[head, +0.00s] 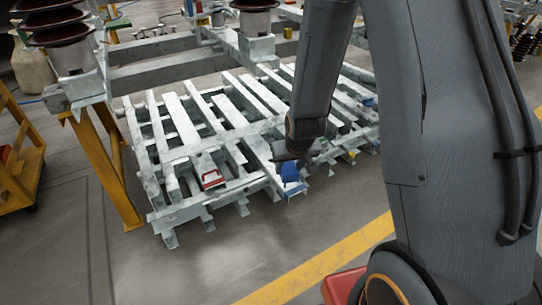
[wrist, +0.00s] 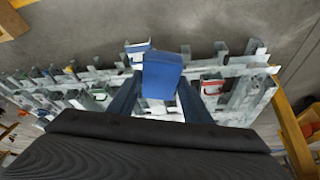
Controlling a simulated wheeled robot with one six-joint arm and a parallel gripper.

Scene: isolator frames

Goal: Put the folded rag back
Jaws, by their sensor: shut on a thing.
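The folded rag (wrist: 162,72) is a blue, block-like bundle. In the wrist view it sits between the two fingers of my gripper (wrist: 157,88), which is shut on it. In the head view my gripper (head: 291,152) points down over the near right part of the stacked galvanised steel frames, with the blue rag (head: 290,171) just below it. A second blue thing (wrist: 137,47) shows just past the rag, at the near edge of the steel frames; what it is I cannot tell. Whether the rag touches the steel is unclear.
The steel frames (head: 176,110) lie low on the floor, with slats and gaps. A red-edged piece (head: 212,179) sits on them to the left. A yellow-legged stand (head: 104,165) rises at left. Grey floor with a yellow line (head: 325,262) is clear in front.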

